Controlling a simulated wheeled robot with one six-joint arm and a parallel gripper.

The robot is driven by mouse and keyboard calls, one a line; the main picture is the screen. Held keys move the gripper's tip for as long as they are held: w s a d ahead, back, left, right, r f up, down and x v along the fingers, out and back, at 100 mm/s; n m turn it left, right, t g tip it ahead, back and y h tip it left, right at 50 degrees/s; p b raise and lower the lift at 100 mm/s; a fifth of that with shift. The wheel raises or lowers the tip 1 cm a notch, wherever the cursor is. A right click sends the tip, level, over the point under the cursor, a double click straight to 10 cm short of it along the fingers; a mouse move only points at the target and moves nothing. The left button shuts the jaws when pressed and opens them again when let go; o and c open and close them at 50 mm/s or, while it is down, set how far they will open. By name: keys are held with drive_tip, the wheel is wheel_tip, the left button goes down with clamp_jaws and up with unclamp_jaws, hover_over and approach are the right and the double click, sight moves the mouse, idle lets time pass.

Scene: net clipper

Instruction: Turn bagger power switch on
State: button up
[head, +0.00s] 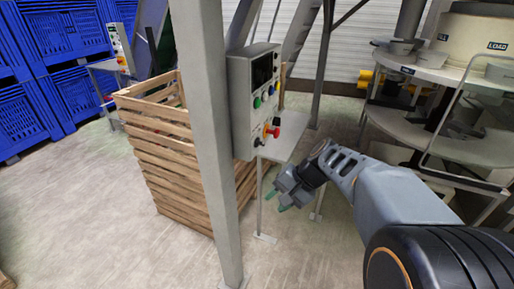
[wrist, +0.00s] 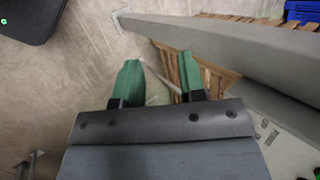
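A grey control box (head: 242,106) is mounted beside a grey post in the head view. Its front carries a dark screen (head: 262,70), small green and blue buttons, and a red-and-yellow switch (head: 272,131) near the bottom with a dark knob (head: 261,142) beside it. Labels are too small to read, so I cannot tell which control is the power switch or its position. My gripper (head: 277,201) is below and in front of the box, apart from it. In the wrist view its green fingers (wrist: 158,70) are spread with nothing between them.
The grey post (head: 207,130) stands left of the box, close to a slatted wooden crate (head: 180,170). Blue crates (head: 65,60) are stacked at the far left. A round machine table (head: 440,75) is at the right. The floor in front is clear.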

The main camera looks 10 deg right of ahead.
drive_tip(key=w+d+m+t+y+b, duration=0.1)
drive_tip(key=w+d+m+t+y, duration=0.1)
drive_tip(key=w+d+m+y, duration=0.35)
drive_tip(key=m+t+y+b, duration=0.1)
drive_tip(key=m+t+y, duration=0.1)
drive_tip(key=m+t, duration=0.3)
approach(263, 144)
drive_tip(key=shift+n+t, duration=0.75)
drive_tip(key=shift+t, duration=0.05)
drive_tip(key=x, duration=0.3)
drive_tip(key=p+x, duration=0.1)
drive_tip(key=x, duration=0.2)
drive_tip(key=f+x, duration=0.1)
drive_tip(key=x, duration=0.2)
drive_tip(key=shift+s+a+p, duration=0.1)
drive_tip(key=shift+s+p, duration=0.15)
drive_tip(key=shift+p, duration=0.1)
clamp_jaws()
